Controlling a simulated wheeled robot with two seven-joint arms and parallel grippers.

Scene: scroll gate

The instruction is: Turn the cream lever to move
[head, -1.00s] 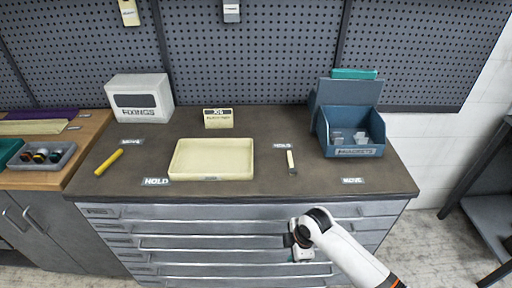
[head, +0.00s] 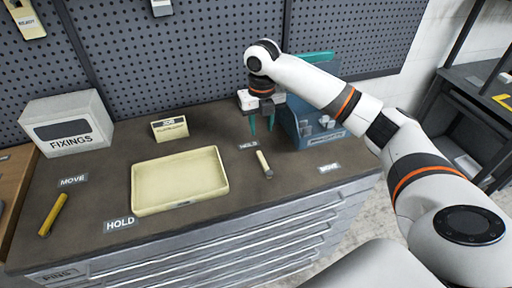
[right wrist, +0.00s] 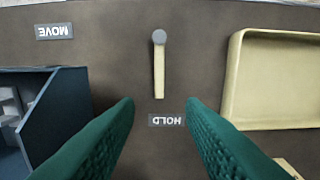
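The cream lever (head: 263,162) lies on the brown worktop, right of the cream tray. It also shows in the right wrist view (right wrist: 159,75), with a grey round cap at one end. Its other end points at a HOLD label (head: 249,145). A MOVE label (head: 330,168) sits to its right, near the front edge. My right gripper (head: 262,126) is open, its teal fingers pointing down above the worktop behind the lever. In the right wrist view the fingers (right wrist: 160,105) are apart, with the lever's free end and HOLD label between them, nothing held. My left gripper is out of view.
A blue bin (head: 303,125) stands close to the right of my right gripper. The cream tray (head: 135,188) lies left of the lever. A yellow lever (head: 53,214) lies at far left, a FIXINGS box (head: 66,124) at the back. The worktop around the cream lever is clear.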

